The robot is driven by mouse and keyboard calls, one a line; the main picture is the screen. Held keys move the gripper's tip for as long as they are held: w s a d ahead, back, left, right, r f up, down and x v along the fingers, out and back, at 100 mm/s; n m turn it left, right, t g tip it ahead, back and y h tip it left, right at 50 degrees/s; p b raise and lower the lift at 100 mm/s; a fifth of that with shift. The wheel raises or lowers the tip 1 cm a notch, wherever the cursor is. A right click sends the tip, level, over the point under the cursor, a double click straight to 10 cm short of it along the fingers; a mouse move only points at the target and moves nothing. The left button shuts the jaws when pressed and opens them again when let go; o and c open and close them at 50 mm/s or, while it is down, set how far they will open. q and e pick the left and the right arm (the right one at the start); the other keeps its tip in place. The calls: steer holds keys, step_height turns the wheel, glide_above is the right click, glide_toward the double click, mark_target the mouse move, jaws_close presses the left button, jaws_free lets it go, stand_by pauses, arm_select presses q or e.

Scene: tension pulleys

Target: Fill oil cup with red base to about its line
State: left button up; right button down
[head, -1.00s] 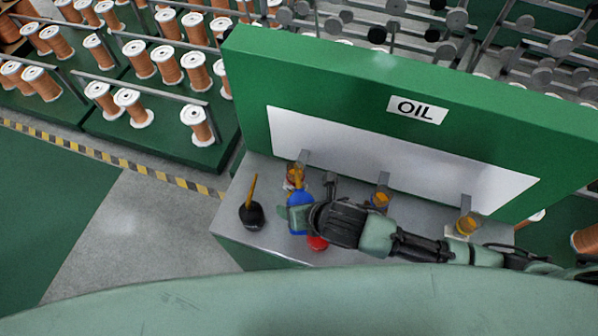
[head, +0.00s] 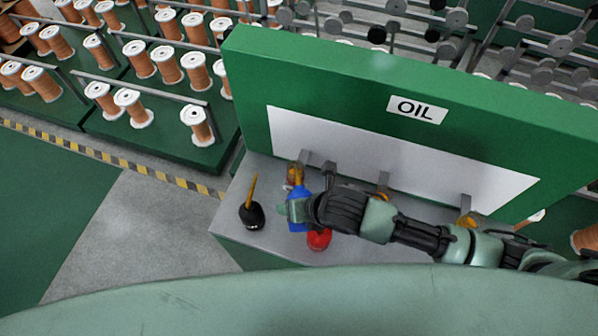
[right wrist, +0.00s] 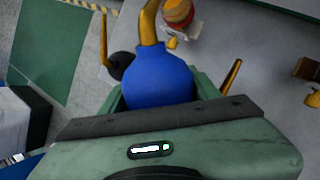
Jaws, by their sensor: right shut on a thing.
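My right gripper (head: 296,211) is shut on the blue oil can (head: 298,221), with its yellow spout pointing toward the back panel. The can also fills the middle of the right wrist view (right wrist: 158,78). The leftmost oil cup (head: 294,171) is mounted at the panel, amber with a reddish base. It shows in the right wrist view (right wrist: 178,14) just right of the spout (right wrist: 149,22). In the head view the spout overlaps the cup; I cannot tell the oil level or whether oil flows. My left gripper is not in view.
A black oil can (head: 251,215) stands left on the grey bench (head: 275,247), and a red one (head: 319,239) stands at the front. Two more cups, middle (head: 383,190) and right (head: 468,220), are partly hidden by my arm. The green OIL panel (head: 330,80) rises behind.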

steer(key=shift+r, duration=0.1)
stand_by(0.4)
steer(key=shift+w+r+g, duration=0.1)
steer(key=shift+r+g, duration=0.2)
steer(key=shift+r, duration=0.15)
stand_by(0.8)
steer(key=shift+r+g, duration=0.3)
steer(key=shift+g, duration=0.1)
stand_by(5.8)
